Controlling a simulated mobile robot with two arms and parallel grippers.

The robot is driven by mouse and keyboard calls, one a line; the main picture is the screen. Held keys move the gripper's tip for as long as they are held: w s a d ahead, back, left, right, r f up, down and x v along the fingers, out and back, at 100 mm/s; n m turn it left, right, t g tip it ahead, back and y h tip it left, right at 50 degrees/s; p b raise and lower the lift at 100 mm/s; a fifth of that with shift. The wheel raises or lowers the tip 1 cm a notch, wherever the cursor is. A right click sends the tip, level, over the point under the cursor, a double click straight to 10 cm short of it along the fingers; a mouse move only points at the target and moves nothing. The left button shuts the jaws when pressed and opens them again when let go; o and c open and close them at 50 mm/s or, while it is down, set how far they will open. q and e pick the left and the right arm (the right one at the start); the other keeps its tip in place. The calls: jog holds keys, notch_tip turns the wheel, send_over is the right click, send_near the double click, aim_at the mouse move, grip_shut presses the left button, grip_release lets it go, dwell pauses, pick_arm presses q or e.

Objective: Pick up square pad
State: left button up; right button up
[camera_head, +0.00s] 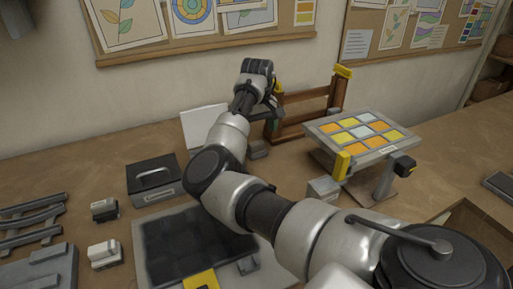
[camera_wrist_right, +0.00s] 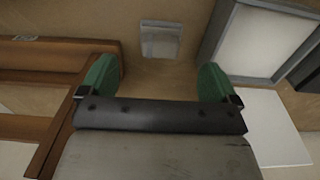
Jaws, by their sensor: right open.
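My right gripper (camera_head: 274,124) hangs low beside the wooden rack, its green tips partly hidden by my arm. In the right wrist view the gripper (camera_wrist_right: 158,82) is open, with nothing between its green tips. A small grey square block (camera_wrist_right: 160,40) lies on the table beyond the gap between the tips, apart from them. It looks like the square pad, though I cannot be sure. A grey block, seemingly the same one, shows in the head view (camera_head: 258,149) just below the gripper. My left gripper is not in view.
A wooden rack (camera_head: 304,101) stands close right of the gripper. A tilted panel of coloured tiles (camera_head: 312,127) is farther right. A white sheet (camera_head: 198,124), a dark handled case (camera_head: 144,191) and a dark-topped tray (camera_head: 160,257) are to the left. Another grey block (camera_head: 322,190) stands near the panel.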

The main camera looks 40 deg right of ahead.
aim_at(257, 143)
notch_tip(257, 143, down, 2)
notch_tip(257, 143, down, 5)
jog(key=shift+w+f, duration=0.1)
jog(key=shift+f, duration=0.15)
jog(key=shift+c, duration=0.7)
jog(key=c, duration=0.9)
jog(key=shift+o, duration=0.2)
jog(key=shift+r, duration=0.15)
